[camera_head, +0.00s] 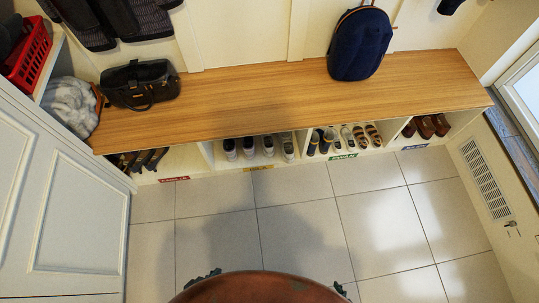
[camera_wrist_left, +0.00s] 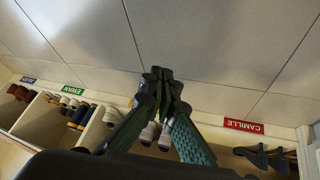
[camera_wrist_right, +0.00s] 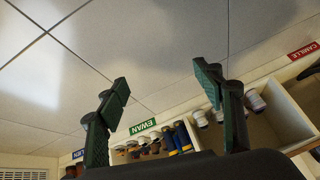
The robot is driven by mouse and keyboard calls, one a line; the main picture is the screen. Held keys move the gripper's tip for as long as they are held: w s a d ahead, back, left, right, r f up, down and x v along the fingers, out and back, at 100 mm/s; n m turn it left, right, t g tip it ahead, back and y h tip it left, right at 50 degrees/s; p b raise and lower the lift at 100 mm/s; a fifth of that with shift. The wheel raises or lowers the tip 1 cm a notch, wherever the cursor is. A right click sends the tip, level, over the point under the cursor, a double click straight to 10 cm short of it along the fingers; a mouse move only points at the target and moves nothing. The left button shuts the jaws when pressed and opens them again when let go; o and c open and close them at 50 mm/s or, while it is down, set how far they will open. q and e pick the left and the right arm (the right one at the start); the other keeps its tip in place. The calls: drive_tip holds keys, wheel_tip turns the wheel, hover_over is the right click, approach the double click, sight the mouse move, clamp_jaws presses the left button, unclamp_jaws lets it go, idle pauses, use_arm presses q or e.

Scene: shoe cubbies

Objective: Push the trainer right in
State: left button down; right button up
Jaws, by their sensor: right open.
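Several dark shoes with white toes, which look like trainers (camera_head: 249,149), stand in the cubby above the yellow label. I cannot tell which one the task means or whether one sticks out. White toes (camera_wrist_left: 147,133) also show in the left wrist view, partly hidden behind my left gripper (camera_wrist_left: 161,73). That gripper is shut with its fingers together and nothing between them. My right gripper (camera_wrist_right: 162,80) is open and empty, with white-toed shoes (camera_wrist_right: 256,100) beyond it. In the head view only small green bits of the grippers show at the bottom edge, well away from the cubbies.
A wooden bench top (camera_head: 230,103) covers the cubbies and carries a black bag (camera_head: 140,85) and a navy backpack (camera_head: 360,45). Neighbouring cubbies hold sandals (camera_head: 372,134) and brown shoes (camera_head: 433,126). A white door (camera_head: 65,215) stands at left. The tiled floor (camera_head: 300,205) before the bench is clear.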

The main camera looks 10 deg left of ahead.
use_arm(q)
drive_tip(key=s+a+r+g+p, duration=0.1)
drive_tip(key=s+a+r+p, duration=0.2)
drive_tip(key=s+p, duration=0.4)
drive_tip(key=s+a+r+g+y+p, duration=0.1)
drive_tip(key=s+a+r+p, duration=0.3)
drive_tip(key=p, duration=1.4)
drive_tip(key=s+a+r+g+y+p, duration=0.1)
drive_tip(key=s+a+r+g+p, duration=0.2)
drive_tip(key=s+r+p, duration=0.4)
drive_tip(key=s+a+p, duration=0.1)
drive_tip(key=s+p, duration=0.3)
drive_tip(key=p, duration=0.2)
drive_tip(key=shift+s+a+r+m+p, duration=0.15)
drive_tip(key=shift+s+r+m+p, duration=0.05)
drive_tip(key=shift+m+p, duration=0.15)
use_arm(e)
drive_tip(key=s+d+r+g, duration=0.1)
drive_tip(key=s+d+r, duration=0.3)
drive_tip(key=s, duration=0.3)
drive_tip(key=s+d+r+g+h, duration=0.1)
drive_tip(key=s+d+r+g, duration=0.1)
drive_tip(key=s+r, duration=0.3)
drive_tip(key=s+d+r+g+h, duration=0.1)
drive_tip(key=s+d+r, duration=0.4)
drive_tip(key=s, duration=0.5)
drive_tip(key=shift+s+d+r+n+g, duration=0.2)
drive_tip(key=shift+d+r+n+g, duration=0.1)
drive_tip(key=shift+g, duration=0.2)
